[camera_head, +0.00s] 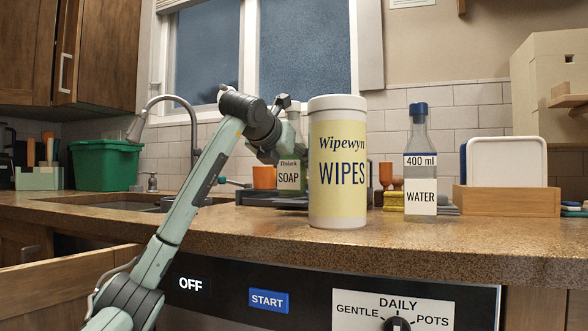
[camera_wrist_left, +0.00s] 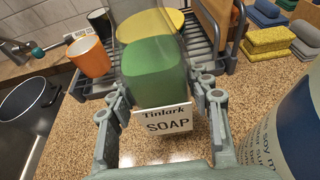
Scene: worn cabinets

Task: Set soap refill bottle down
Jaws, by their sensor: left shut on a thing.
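The soap refill bottle, with a white SOAP label, shows in the head view (camera_head: 289,178) behind and left of the wipes canister. In the left wrist view the bottle (camera_wrist_left: 153,72) is green and clear, between the two fingers. My left gripper (camera_wrist_left: 165,108) is shut on it; in the head view the gripper (camera_head: 285,147) is partly hidden by the canister. My right gripper is not in view.
The tall wipes canister (camera_head: 338,200) stands close to the bottle's right. A dark dish rack (camera_wrist_left: 205,45) with a yellow plate and an orange cup (camera_wrist_left: 88,56) is behind it. A water bottle (camera_head: 419,170) stands farther right. The sink (camera_head: 130,201) is left.

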